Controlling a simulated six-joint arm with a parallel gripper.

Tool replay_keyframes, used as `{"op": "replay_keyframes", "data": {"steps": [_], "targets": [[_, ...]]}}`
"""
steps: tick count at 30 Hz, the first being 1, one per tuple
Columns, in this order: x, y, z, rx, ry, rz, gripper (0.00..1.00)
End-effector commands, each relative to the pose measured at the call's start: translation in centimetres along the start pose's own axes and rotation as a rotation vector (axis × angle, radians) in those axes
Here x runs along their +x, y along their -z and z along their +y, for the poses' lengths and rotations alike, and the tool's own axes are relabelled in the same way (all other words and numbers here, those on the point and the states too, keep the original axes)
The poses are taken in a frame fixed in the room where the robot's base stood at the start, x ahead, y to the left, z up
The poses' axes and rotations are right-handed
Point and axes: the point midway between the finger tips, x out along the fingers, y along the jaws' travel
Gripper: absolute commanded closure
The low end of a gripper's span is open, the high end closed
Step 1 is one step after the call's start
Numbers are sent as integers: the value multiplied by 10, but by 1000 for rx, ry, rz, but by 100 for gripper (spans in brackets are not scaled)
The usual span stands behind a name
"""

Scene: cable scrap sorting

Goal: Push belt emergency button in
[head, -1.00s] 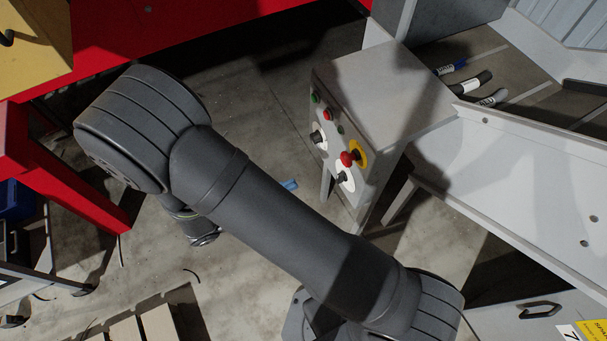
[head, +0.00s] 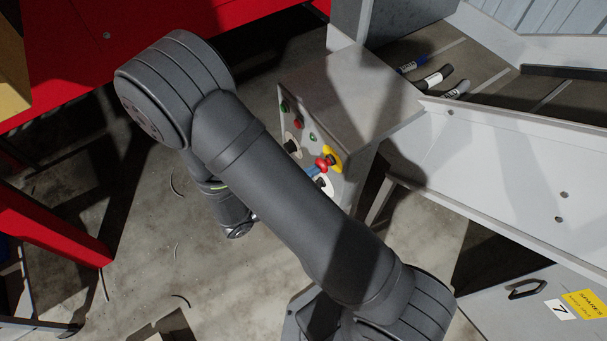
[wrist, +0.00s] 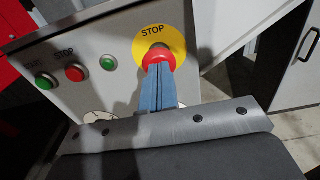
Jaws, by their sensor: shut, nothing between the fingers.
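The emergency button is a red mushroom head (head: 322,164) on a yellow disc (head: 334,158) on the front of a grey control box (head: 346,92). In the wrist view the red button (wrist: 157,55) sits in the middle of a yellow disc marked STOP (wrist: 178,42). My gripper (wrist: 158,70) has its two blue fingers shut together, with nothing between them. Their tips overlap the lower part of the red button; whether they touch it or stand just short of it, I cannot tell. In the head view the blue fingers (head: 313,171) show just left of the button, partly behind my arm.
The panel also has green buttons (wrist: 108,62), a smaller red stop button (wrist: 75,73) and round white-plated switches (head: 292,146). A grey chute (head: 480,150) and cable pieces (head: 434,76) are at right. A red frame (head: 50,225) stands at left.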

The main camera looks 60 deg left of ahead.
Motion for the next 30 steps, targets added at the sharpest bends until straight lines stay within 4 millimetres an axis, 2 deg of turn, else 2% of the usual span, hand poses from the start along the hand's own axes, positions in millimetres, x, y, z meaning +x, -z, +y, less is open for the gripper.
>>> {"op": "replay_keyframes", "data": {"steps": [8, 16, 26, 30], "targets": [[1, 0, 0, 0, 0, 0, 100], [18, 0, 0, -1, 1, -1, 100], [17, -1, 0, -1, 1, -2, 100], [6, 0, 0, 0, -3, -1, 100]]}}
